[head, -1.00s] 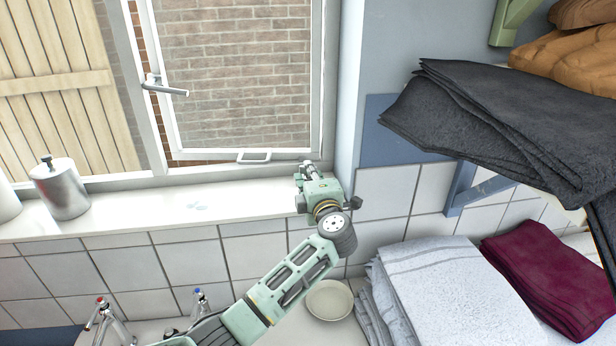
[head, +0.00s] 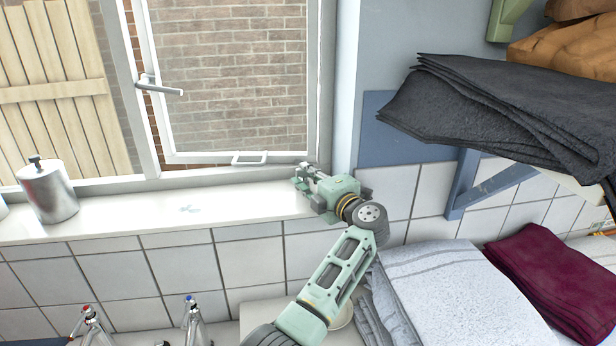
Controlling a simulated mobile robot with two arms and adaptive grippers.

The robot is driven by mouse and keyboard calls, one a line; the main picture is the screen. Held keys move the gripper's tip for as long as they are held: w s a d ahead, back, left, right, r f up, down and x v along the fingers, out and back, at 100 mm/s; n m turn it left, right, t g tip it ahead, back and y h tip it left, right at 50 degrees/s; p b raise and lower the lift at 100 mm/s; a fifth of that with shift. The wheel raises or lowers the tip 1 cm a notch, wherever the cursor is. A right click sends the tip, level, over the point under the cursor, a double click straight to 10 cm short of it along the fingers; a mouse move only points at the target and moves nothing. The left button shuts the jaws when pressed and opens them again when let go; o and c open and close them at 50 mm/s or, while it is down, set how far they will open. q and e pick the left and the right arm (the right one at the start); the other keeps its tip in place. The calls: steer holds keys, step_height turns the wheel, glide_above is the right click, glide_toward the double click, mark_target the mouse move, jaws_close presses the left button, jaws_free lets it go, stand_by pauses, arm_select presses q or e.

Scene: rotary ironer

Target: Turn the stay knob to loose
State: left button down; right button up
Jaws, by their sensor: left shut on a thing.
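My left gripper (head: 307,182) is at the lower right corner of the open window (head: 235,158), just above the sill. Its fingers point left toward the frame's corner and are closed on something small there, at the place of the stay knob. The fingers cover the knob, so its shape and turn cannot be made out. My right gripper is not in view.
The white sill (head: 150,217) is mostly clear, with a metal canister (head: 47,191) at its left. Dark folded cloths (head: 480,105) overhang at the right. White towels (head: 455,295) and a maroon towel (head: 555,280) lie below. Two taps (head: 193,318) stand at the bottom.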

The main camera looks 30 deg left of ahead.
arm_select(q)
steer(key=shift+f, duration=0.2)
steer(key=c, duration=1.6)
jaws_free()
steer(key=shift+r, duration=0.1)
steer(key=v, duration=0.7)
steer(key=shift+s+d, duration=0.15)
steer(key=shift+d, duration=0.15)
